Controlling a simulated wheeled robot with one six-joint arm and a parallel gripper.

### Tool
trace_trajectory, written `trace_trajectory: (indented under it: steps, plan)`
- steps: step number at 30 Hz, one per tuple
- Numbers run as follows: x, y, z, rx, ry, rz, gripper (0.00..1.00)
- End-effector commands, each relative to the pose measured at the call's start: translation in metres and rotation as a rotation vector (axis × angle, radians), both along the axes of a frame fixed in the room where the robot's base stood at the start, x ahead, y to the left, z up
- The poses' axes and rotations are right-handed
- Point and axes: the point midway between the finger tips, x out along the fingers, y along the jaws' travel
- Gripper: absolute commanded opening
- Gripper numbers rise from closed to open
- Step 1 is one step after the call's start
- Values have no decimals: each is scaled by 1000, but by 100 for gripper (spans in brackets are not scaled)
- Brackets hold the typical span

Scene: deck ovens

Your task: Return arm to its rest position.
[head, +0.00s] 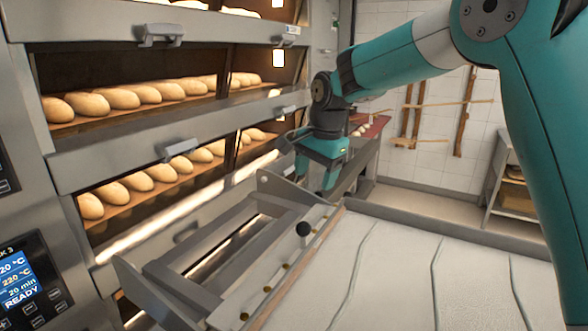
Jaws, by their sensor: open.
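My arm comes in from the upper right in the head view and reaches left toward the deck ovens. My gripper (318,165) is at its end, in front of the ovens and above the far end of the metal loader frame (215,245). The gripper's fingers are small and partly hidden, and I see nothing held in it. It is apart from the loaves (118,97) on the oven decks.
The deck oven (110,150) fills the left, with handles (160,34) jutting out and a control panel (18,280). A pale cloth-covered surface (400,275) lies at front right. Behind are a red-topped table (372,128), wall-hung wooden tools (462,115) and a shelf (512,195).

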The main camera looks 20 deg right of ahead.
Motion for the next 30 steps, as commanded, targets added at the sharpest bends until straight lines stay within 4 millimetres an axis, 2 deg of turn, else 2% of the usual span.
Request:
trace_trajectory:
  steps: [2, 5, 8, 11, 15, 18, 21, 25, 30]
  plan:
    - [-1, 0, 0, 0, 0, 4, 67]
    - [-15, 6, 3, -1, -4, 76, 67]
    - [-52, 18, 8, -1, -19, 269, 67]
    - [-112, 34, 11, 4, -51, 564, 67]
    - [-206, 51, 4, 23, -115, 996, 67]
    - [-263, 58, -6, 41, -167, 1250, 67]
    - [-304, 61, -16, 56, -212, 1431, 67]
    - [-331, 64, -23, 68, -245, 1551, 67]
    - [-336, 64, -25, 70, -250, 1577, 67]
